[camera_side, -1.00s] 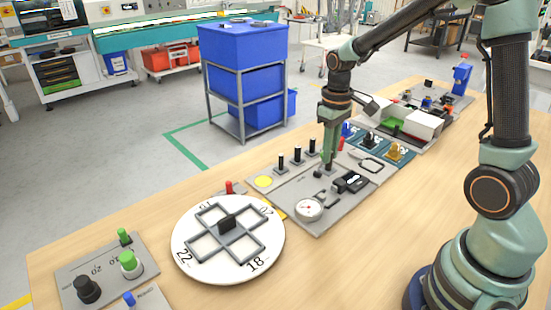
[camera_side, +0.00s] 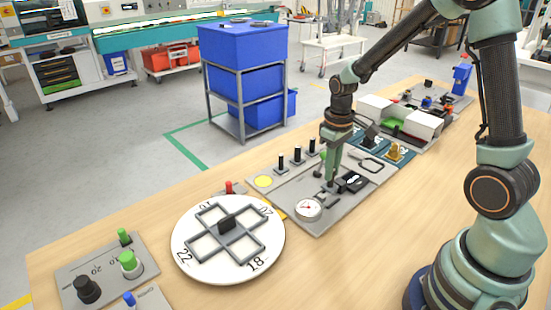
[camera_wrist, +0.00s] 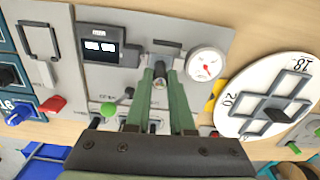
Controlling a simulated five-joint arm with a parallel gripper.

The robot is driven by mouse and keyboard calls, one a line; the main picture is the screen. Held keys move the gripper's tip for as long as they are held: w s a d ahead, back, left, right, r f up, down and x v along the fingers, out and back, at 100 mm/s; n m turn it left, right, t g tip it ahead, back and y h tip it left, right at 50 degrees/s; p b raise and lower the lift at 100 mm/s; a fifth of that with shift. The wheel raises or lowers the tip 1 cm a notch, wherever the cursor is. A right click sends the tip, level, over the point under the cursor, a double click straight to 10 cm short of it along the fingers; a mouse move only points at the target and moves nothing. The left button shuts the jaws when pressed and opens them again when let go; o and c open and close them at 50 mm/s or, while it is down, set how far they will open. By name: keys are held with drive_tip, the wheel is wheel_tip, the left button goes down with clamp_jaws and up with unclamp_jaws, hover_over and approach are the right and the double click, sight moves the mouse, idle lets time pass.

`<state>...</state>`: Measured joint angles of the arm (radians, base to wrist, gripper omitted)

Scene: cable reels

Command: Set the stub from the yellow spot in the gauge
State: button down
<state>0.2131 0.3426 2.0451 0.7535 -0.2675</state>
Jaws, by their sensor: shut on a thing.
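My gripper (camera_side: 331,184) is low over the grey gauge plate, its fingers pointing down. In the wrist view my gripper (camera_wrist: 160,80) is shut on a small dark stub (camera_wrist: 160,68), mostly hidden between the fingertips. The fingertips are beside a dark bracket (camera_wrist: 166,43) that lies between the round dial gauge (camera_wrist: 205,65) and a black display box (camera_wrist: 100,46). The dial gauge (camera_side: 308,208) also shows in the side view, left of the fingertips. Whether the stub touches the bracket cannot be told. The yellow spot (camera_side: 263,181) is bare.
Several black posts (camera_side: 297,155) stand along the plate's back edge. A green-knobbed lever (camera_wrist: 108,109) is close to my fingers. A white turntable (camera_side: 190,255) with a grey cross frame is at left. White boxes (camera_side: 422,124) stand at right.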

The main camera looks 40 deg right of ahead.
sight(328, 187)
drive_tip(key=shift+f, duration=1.65)
drive_tip(key=shift+a, duration=0.35)
drive_tip(key=c, duration=0.7)
unclamp_jaws()
drive_tip(key=shift+r, duration=4.05)
